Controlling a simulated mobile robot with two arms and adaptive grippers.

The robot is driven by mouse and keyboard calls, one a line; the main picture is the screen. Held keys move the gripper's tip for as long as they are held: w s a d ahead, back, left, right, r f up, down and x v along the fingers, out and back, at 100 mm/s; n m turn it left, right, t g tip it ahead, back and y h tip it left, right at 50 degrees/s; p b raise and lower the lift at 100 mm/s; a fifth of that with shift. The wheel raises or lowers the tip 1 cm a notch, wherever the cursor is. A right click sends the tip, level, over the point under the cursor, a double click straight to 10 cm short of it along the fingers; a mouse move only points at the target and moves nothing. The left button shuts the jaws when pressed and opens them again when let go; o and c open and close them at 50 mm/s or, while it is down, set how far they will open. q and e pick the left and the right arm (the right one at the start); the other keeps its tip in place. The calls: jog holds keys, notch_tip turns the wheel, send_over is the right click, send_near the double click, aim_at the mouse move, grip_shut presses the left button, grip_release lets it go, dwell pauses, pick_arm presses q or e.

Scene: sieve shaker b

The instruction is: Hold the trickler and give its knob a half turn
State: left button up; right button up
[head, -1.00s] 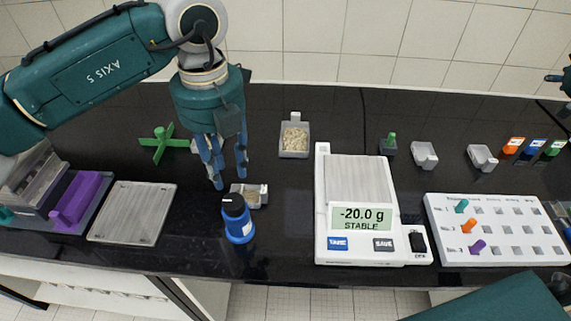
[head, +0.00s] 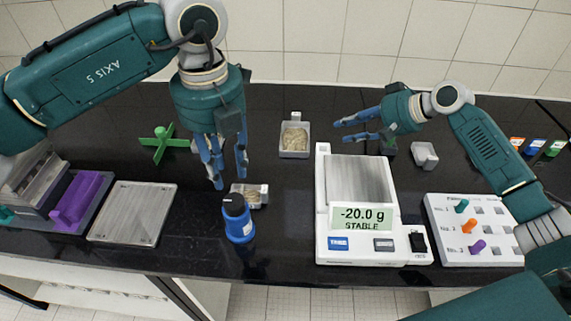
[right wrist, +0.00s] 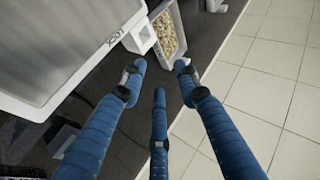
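My right gripper (head: 342,132) is open and empty above the back of the bench, pointing left. Its spread fingers fill the right wrist view (right wrist: 158,76).
A balance (head: 322,225) reading -20.0 g stands right of the trickler. A grey scoop of grains (head: 294,152), also in the right wrist view (right wrist: 153,14), lies behind. A white peg board (head: 500,255) is at right, a flat grey plate (head: 130,215) and green cross (head: 163,145) at left.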

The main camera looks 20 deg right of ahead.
jog(key=s+a, duration=0.1)
jog(key=a, duration=0.2)
jog(key=s+a+g+y, duration=0.1)
jog(key=a, duration=0.2)
jog(key=s+a+y, duration=0.1)
jog(key=a, duration=0.3)
jog(key=shift+s+n+g, duration=0.15)
jog(key=shift+n+g, duration=0.25)
jog(key=s+a+g+y, duration=0.3)
jog(key=s+a, duration=0.3)
jog(key=a, duration=0.5)
jog(key=shift+n, duration=0.4)
jog(key=x, duration=0.9)
jog(key=shift+s+a+f, duration=0.1)
jog(key=shift+a+f, duration=0.1)
jog(key=shift+a, duration=0.15)
grip_shut()
